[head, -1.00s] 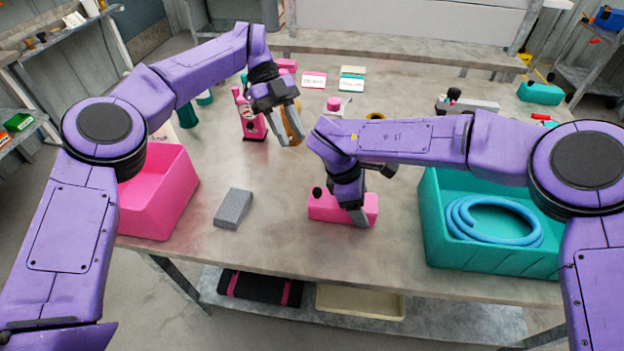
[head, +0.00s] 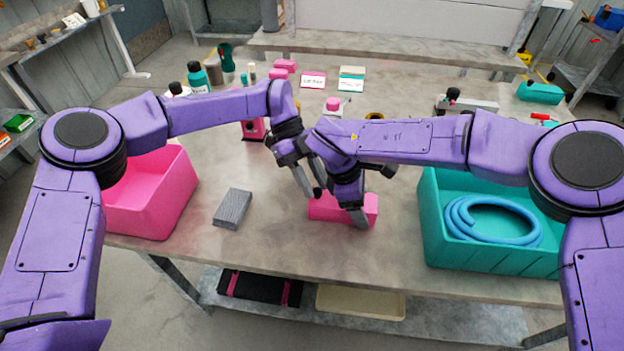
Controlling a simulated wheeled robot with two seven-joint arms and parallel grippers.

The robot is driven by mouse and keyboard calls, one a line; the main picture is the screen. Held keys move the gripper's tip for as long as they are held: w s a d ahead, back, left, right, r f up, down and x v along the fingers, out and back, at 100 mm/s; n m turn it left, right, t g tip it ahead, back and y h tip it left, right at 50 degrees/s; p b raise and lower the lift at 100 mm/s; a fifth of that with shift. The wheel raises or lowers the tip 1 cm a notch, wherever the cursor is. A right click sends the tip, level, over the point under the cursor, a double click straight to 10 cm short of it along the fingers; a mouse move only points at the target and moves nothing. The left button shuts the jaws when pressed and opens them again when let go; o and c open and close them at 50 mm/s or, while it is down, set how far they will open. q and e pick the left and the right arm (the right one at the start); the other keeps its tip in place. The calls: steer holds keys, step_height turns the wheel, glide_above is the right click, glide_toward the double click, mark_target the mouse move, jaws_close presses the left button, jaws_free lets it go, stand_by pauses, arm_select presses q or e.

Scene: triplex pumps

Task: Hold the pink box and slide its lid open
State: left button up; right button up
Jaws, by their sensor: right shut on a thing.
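The pink box (head: 328,209) lies on the table in front of me, long side across the view. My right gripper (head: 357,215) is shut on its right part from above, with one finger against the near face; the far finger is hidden. My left gripper (head: 308,188) points down at the box's left end, close to it, with its fingers apart. I cannot tell whether it touches the box. The lid is largely hidden by both grippers, and no opening shows.
A pink bin (head: 150,205) stands at the left and a teal bin (head: 480,258) with a blue hose (head: 490,240) at the right. A grey block (head: 232,208) lies left of the box. Bottles and small parts stand behind. The table front is clear.

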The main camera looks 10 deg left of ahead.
arm_select(q)
jaws_close()
steer(key=a, duration=0.6)
steer(key=shift+a, duration=0.4)
steer(key=shift+d, duration=0.1)
steer(key=shift+o, duration=0.6)
jaws_free()
steer(key=v, duration=1.2)
